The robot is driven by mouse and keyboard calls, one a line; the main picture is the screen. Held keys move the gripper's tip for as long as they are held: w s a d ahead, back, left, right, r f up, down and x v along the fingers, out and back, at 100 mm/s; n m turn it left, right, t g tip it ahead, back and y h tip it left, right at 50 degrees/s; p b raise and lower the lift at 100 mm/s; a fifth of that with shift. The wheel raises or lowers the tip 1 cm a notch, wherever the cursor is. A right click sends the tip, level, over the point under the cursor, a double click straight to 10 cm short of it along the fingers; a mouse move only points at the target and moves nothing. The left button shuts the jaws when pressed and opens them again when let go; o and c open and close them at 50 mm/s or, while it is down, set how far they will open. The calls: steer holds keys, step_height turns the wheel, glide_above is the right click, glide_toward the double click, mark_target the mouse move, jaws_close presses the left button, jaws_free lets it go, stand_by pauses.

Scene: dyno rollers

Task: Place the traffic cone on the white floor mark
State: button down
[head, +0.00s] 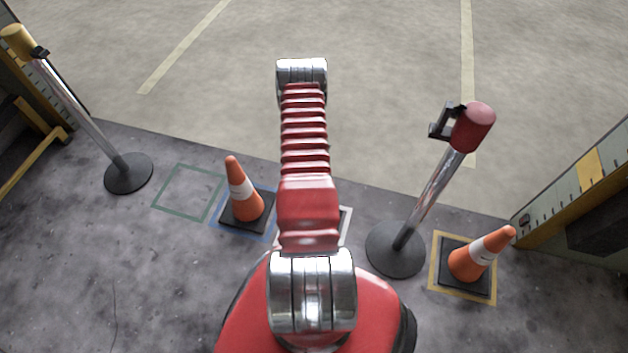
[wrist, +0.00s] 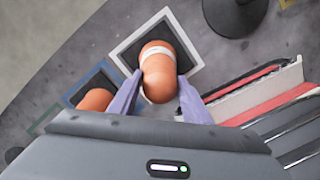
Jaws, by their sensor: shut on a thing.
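My gripper (wrist: 160,84) is shut on an orange traffic cone (wrist: 157,62) with a white band, one finger on each side near its top. In the wrist view the cone appears within the white square floor mark (wrist: 139,29), and a dark area, apparently its black base, fills much of the outline. I cannot tell whether the base touches the floor.
Another cone (head: 241,195) stands on a blue mark, left of my arm. A third cone (head: 474,258) stands on a yellow mark at right. A green mark (head: 165,191) is empty. A red-topped post (head: 429,192) and a yellow-topped post (head: 88,128) stand on round bases.

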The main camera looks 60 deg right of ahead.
steer(key=shift+d, duration=0.1)
steer(key=c, duration=0.9)
jaws_free()
steer(key=shift+c, duration=0.2)
steer(key=shift+r, duration=0.1)
steer(key=shift+w+a+r, duration=0.2)
steer(key=shift+a+r, duration=0.05)
steer(key=shift+r, duration=1.7)
steer(key=shift+w+a+r, duration=0.15)
steer(key=shift+a+r, duration=0.15)
steer(key=shift+r, duration=1.6)
steer(key=shift+w+a+r, duration=0.2)
steer(key=shift+a+r, duration=0.05)
steer(key=shift+r, duration=1.7)
